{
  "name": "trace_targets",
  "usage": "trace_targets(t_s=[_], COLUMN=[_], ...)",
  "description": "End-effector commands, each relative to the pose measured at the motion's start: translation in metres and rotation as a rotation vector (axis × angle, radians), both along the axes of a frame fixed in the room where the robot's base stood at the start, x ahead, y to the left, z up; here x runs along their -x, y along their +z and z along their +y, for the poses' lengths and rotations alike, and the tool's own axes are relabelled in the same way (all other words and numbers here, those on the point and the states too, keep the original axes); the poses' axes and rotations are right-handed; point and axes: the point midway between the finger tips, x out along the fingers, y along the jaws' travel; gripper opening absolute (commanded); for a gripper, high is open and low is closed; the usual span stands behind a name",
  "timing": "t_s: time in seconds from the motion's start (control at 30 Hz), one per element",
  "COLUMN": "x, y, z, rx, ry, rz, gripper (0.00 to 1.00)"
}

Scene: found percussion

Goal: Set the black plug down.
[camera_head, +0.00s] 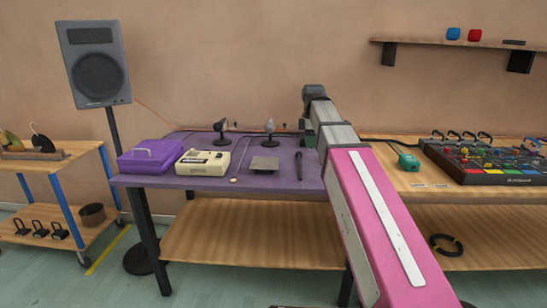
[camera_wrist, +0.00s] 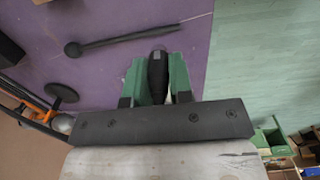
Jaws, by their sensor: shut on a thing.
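The black plug (camera_wrist: 157,76) is held upright in the wrist view between the two green fingers of my gripper (camera_wrist: 157,64), which is shut on it. Its lower part is hidden by the gripper. Behind the plug lies the purple table top (camera_wrist: 110,70), and I cannot tell whether the plug touches it. In the head view the purple table top (camera_head: 215,183) is seen from the front, while my own arm covers the plug and most of the gripper.
A dark stick with a round head (camera_wrist: 120,40) lies near the plug. The purple table's edge is close on the right, with floor (camera_wrist: 260,70) beyond. A flat grey plate (camera_head: 264,163), a cream box (camera_head: 203,163) and a purple case (camera_head: 151,156) stand left of my arm.

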Motion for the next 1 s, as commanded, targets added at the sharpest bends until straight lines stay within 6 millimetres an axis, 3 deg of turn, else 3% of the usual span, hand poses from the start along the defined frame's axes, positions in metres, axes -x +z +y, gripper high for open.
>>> trace_targets(t_s=[0.17, 0.7, 1.0], x=[-0.003, -0.038, -0.041], y=[-0.006, -0.064, -0.078], z=[-0.009, -0.1, -0.109], rx=[0.0, 0.0, 0.0], ry=[-0.001, -0.001, 0.001], rz=[0.001, 0.001, 0.001], gripper=[0.0, 0.0, 0.0])
